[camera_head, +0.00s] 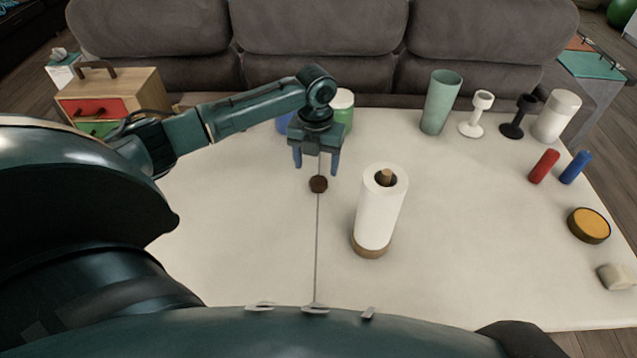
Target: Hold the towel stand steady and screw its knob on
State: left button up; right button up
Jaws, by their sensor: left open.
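The towel stand (371,245) stands upright near the middle of the white table, a round wooden base carrying a white paper roll (378,212). The tip of its wooden post shows in the top of the roll. A small dark brown round piece, which looks like the knob (318,184), lies on the table left of the stand. My left gripper (316,168) points down with its fingers spread and empty, just behind and above the knob in the picture. No gripper touches the stand. My right gripper does not show.
A green tumbler (440,102), a white goblet (477,114), a black goblet (518,117) and a white cylinder (556,116) stand at the back right. Red (544,166) and blue (576,167) pieces and a yellow-topped round tin (589,225) are at right. A grey sofa (320,30) borders the back.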

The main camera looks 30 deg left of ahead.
aim_at(318, 181)
pick_arm(q)
jog(key=shift+d+f, duration=0.15)
jog(key=shift+f, duration=1.2)
jog(key=shift+d+f, duration=0.15)
jog(key=shift+f, duration=1.15)
jog(key=shift+c, duration=0.2)
jog(key=c, duration=1)
notch_tip(318, 181, up, 10)
